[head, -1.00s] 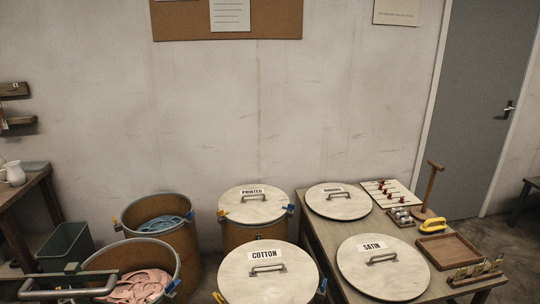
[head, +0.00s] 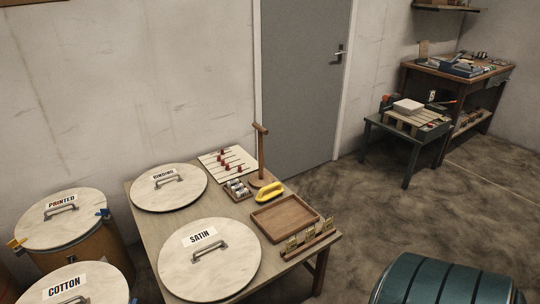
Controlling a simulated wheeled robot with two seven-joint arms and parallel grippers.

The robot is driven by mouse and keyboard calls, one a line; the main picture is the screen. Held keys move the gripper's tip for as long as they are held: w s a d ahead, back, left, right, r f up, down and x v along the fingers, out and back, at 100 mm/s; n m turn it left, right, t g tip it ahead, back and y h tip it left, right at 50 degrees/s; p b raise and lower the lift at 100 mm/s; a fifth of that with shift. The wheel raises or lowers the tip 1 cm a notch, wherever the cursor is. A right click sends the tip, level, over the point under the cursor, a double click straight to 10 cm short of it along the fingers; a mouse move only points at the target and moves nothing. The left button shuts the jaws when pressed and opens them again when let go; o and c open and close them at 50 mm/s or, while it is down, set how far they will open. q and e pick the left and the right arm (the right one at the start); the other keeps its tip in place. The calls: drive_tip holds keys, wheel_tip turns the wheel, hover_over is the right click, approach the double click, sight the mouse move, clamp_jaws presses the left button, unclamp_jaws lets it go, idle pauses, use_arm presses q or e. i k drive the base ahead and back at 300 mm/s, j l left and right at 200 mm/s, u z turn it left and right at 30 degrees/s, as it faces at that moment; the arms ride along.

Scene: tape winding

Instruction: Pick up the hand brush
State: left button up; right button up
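A yellow object with a raised handle (head: 269,192), which looks like the hand brush, lies on the wooden table (head: 150,220) in the head view. It sits at the back right of the table, in front of the wooden stand (head: 261,158) and behind the empty wooden tray (head: 285,218). Its bristles cannot be made out at this size. Neither of my grippers shows in the head view.
Round lids marked BINDING (head: 168,188) and SATIN (head: 208,260) lie on the table. Lidded drums marked PRINTED (head: 60,218) and COTTON (head: 75,285) stand left. A dark green ribbed object (head: 440,282) is at bottom right. Floor right of the table is open.

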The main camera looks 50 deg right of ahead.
sight(268, 192)
drive_tip(key=l, duration=2.4)
